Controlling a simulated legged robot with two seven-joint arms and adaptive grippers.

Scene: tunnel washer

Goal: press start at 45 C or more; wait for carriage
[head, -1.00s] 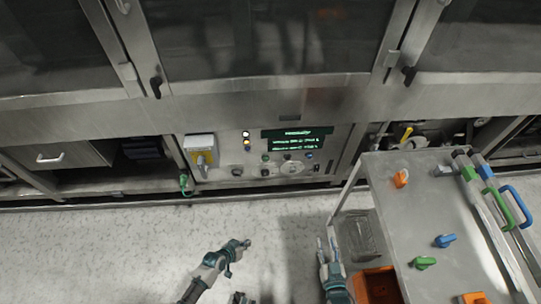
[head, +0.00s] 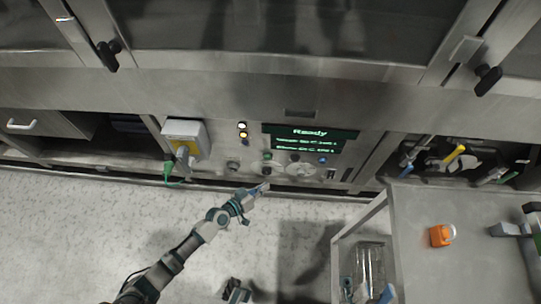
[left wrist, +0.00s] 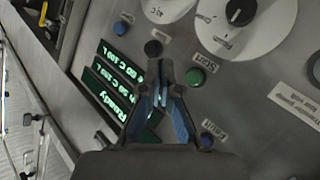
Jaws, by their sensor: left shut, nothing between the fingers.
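The washer's control panel (head: 225,150) has a lit green display (head: 310,138) headed "Ready". Smaller lines below it are hard to read surely. In the left wrist view the display (left wrist: 110,85) is tilted; its lines seem to include "60 C". A green button (left wrist: 195,77) lies beside the "Start" label, with a black button (left wrist: 153,48) to its left. My left gripper (head: 262,188) is shut and empty, just below the panel's buttons; its fingertips (left wrist: 163,90) appear left of the green button.
A yellow-and-white switch box (head: 184,140) is left of the panel. Dark door latches (head: 107,54) stick out above. The speckled floor (head: 80,230) at the left is clear.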

